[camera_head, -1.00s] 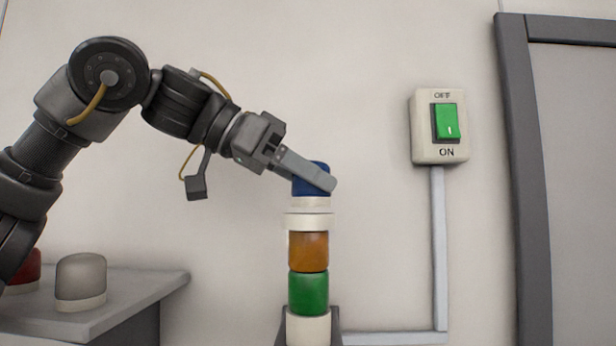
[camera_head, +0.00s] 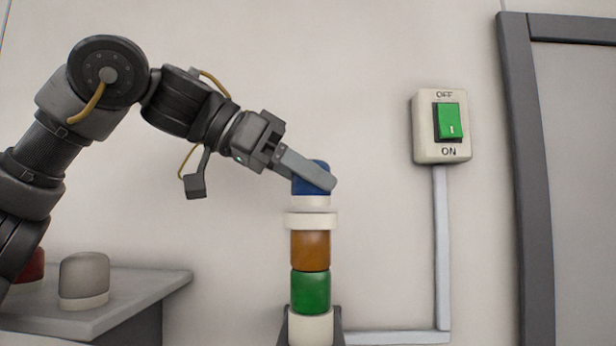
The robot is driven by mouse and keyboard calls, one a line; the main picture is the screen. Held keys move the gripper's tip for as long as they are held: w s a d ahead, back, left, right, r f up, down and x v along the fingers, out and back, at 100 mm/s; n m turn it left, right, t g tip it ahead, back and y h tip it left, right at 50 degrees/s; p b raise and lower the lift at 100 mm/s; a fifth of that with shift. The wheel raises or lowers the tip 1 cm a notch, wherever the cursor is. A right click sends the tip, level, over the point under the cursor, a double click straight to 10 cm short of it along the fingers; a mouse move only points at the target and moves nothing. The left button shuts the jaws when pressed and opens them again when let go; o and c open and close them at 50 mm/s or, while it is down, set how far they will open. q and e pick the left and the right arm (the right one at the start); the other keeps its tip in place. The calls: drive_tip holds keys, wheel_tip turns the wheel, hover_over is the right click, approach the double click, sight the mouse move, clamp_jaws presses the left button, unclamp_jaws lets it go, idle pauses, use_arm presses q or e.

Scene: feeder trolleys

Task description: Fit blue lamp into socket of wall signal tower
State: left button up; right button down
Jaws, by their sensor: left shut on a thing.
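The blue lamp (camera_head: 312,175) with its white base ring (camera_head: 311,201) is upright between the fingers of my left gripper (camera_head: 318,180), which is shut on it. The near finger covers part of the blue. The signal tower stands below it against the wall, with a white socket ring (camera_head: 311,220) on top, an amber section (camera_head: 310,250) and a green section (camera_head: 311,292). The lamp's base is just above the socket ring, about in line with it, with a thin gap between them. The inside of the socket is hidden. My right gripper is out of view.
A grey shelf (camera_head: 150,290) at lower left holds a grey-white lamp (camera_head: 84,278) and a red lamp (camera_head: 32,264), partly behind my arm. A green rocker switch (camera_head: 449,122) marked OFF and ON is on the wall, with conduit (camera_head: 441,250) below. A dark door frame (camera_head: 528,180) is at right.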

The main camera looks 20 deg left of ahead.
use_arm(q)
drive_tip(key=shift+f+b, duration=0.85)
drive_tip(key=shift+f, duration=0.05)
drive_tip(key=shift+f, duration=0.1)
